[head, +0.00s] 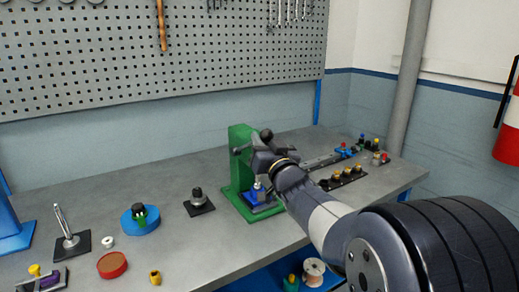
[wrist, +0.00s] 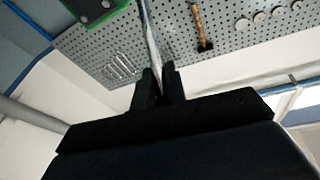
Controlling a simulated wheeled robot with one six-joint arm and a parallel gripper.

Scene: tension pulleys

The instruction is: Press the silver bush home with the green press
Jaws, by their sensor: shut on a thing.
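The green press (head: 238,165) stands on the bench with its green base plate (head: 236,203) in front. A blue block (head: 250,197) sits on that base, with a small silver part (head: 259,185) at its top. This part may be the silver bush; how deep it sits is too small to tell. My gripper (head: 254,152) is at the upper front of the press. In the wrist view my gripper (wrist: 158,75) is shut on a thin silver rod, the press lever (wrist: 151,35), and part of the green press (wrist: 95,10) shows at the top.
Left of the press are a dark square plate with a post (head: 199,206), a blue round fixture (head: 133,223) and a red disc (head: 112,265). Right of it, behind my arm, is a black strip with yellow parts (head: 345,178). A pegboard (head: 150,60) hangs behind.

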